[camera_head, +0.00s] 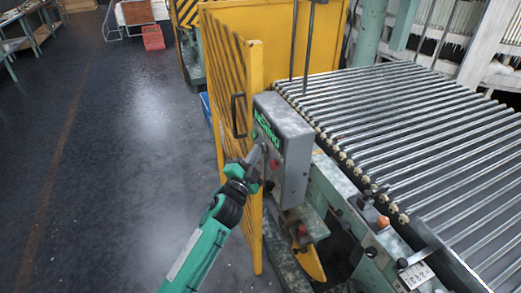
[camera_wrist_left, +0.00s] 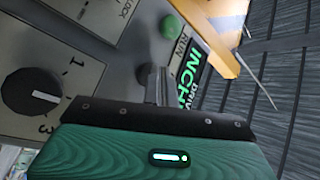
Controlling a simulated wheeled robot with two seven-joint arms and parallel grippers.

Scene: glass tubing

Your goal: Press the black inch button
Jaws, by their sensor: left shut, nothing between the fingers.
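The grey control box (camera_head: 288,122) stands beside the roller conveyor, with a green-lettered INCHING label on its face. My left gripper (camera_head: 257,153) is shut and empty, its tips at the box face just below the label. In the left wrist view the shut fingers (camera_wrist_left: 153,84) point at the panel beside the INCH label (camera_wrist_left: 192,70). A green button (camera_wrist_left: 171,27) sits beyond the fingertips, near the word RUN. I cannot make out the black inch button; the fingers may hide it. Whether the tips touch the panel is unclear. My right gripper is not in view.
A black rotary knob (camera_wrist_left: 33,92) is on the panel at left in the wrist view. A red button (camera_head: 274,164) is on the box near my gripper. A yellow barrier (camera_head: 252,80) stands close behind. Open floor (camera_head: 120,150) lies to the left.

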